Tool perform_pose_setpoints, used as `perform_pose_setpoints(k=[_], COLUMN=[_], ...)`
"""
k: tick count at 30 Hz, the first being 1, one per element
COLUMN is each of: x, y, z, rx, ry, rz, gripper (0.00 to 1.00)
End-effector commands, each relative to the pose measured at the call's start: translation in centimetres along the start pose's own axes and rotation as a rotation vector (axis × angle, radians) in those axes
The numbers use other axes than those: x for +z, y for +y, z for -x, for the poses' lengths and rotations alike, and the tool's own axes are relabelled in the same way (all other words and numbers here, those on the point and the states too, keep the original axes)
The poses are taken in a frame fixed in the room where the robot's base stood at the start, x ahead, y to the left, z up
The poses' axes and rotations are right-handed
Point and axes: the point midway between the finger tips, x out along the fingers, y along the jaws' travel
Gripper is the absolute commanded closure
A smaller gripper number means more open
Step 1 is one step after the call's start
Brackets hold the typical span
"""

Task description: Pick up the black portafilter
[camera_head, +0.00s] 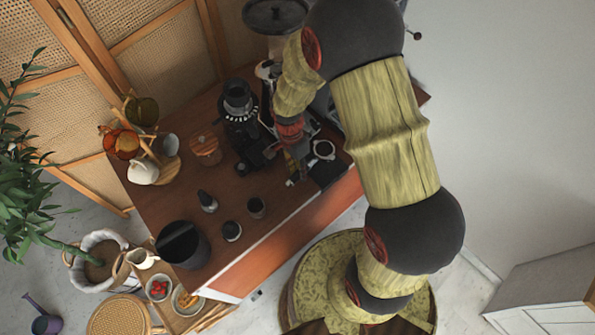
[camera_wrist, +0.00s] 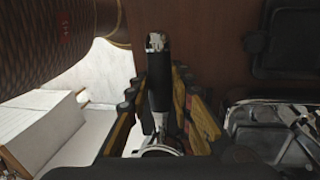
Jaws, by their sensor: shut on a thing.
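The black portafilter (camera_wrist: 158,88) shows in the wrist view as an upright-looking dark handle with a silver end cap. My gripper (camera_wrist: 160,100) is shut on this handle, with one finger on each side. Silver metal shows at the handle's lower end, partly hidden by my gripper. In the head view my gripper (camera_head: 297,172) is low over the front right of the brown cart top, beside the coffee machine. There the portafilter is mostly hidden by my gripper. I cannot tell whether it touches the cart top.
A black grinder (camera_head: 238,105) stands left of my gripper. A round silver-rimmed item (camera_head: 323,150) and a black mat (camera_head: 328,173) lie close on its right. The cart's front edge is near.

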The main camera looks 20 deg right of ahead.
Motion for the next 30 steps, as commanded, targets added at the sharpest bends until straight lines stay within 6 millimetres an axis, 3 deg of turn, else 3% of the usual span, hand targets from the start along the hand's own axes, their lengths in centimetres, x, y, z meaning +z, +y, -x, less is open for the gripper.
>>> perform_pose_setpoints(k=[6, 15, 21, 30], x=[1.1, 3.0, 3.6, 3.9], y=[4.1, 9.9, 12.1, 13.0], z=[3.9, 5.0, 5.5, 5.7], rx=[-0.007, -0.004, -0.003, -0.002], ry=[0.002, 0.002, 0.001, 0.001], rz=[0.0, 0.0, 0.001, 0.001], gripper=[1.0, 1.0, 1.0, 1.0])
